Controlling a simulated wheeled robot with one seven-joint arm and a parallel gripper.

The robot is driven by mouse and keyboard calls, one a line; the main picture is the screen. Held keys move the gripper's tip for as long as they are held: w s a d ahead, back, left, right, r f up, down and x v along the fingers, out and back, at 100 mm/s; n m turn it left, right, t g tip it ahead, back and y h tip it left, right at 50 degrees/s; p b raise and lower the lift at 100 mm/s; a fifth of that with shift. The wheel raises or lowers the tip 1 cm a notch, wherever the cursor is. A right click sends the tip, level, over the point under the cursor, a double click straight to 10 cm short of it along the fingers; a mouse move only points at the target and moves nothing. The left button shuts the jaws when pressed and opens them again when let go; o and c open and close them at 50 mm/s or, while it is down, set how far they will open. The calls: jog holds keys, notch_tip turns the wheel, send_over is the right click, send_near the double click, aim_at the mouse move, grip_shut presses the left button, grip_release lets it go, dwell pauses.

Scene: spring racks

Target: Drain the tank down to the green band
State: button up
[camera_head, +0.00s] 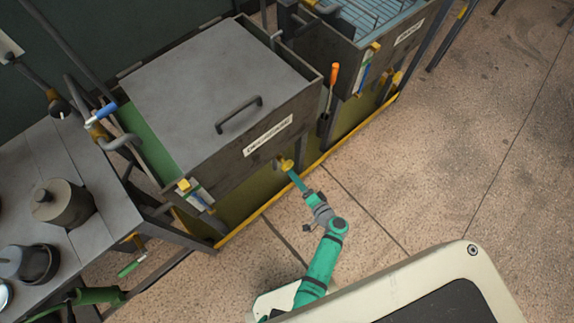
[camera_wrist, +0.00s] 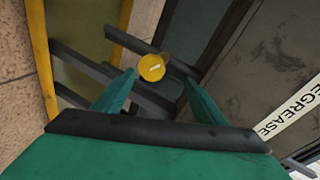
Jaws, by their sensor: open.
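The tank (camera_head: 300,62) is a grey box with a lid, a handle and a white front label; in the wrist view its wall (camera_wrist: 265,65) fills the right side, with the label partly legible as "EGREASE". A narrow sight gauge (camera_head: 199,196) with a yellow top stands at its front left corner; its level and any green band are too small to read. A round yellow knob (camera_head: 286,164) sticks out low on the front. My gripper (camera_head: 293,178) is open at the knob. In the wrist view the knob (camera_wrist: 151,67) shows just beyond and between the fingertips (camera_wrist: 155,80); contact is unclear.
A second tank (camera_head: 385,55) with a rack stands at the upper right. An orange-handled tool (camera_head: 333,75) hangs between the tanks. A yellow-edged tray (camera_head: 262,208) runs below them. A bench (camera_head: 95,215) with pots is at left. Floor (camera_head: 450,150) at right is clear.

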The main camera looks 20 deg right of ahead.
aim_at(289, 167)
jog(key=w+f+n, duration=0.1)
jog(key=w+n, duration=0.2)
jog(key=n, duration=0.2)
jog(key=w+f+n+g+y, duration=0.1)
jog(key=w+n, duration=0.2)
jog(key=n, duration=0.3)
jog(key=w+f+n, duration=0.1)
jog(key=w+n, duration=0.2)
jog(key=n, duration=0.2)
jog(key=shift+a+f+n+g+y, duration=0.3)
jog(key=shift+f+n+y, duration=0.05)
jog(key=shift+n+y, duration=0.05)
jog(key=shift+c, duration=0.3)
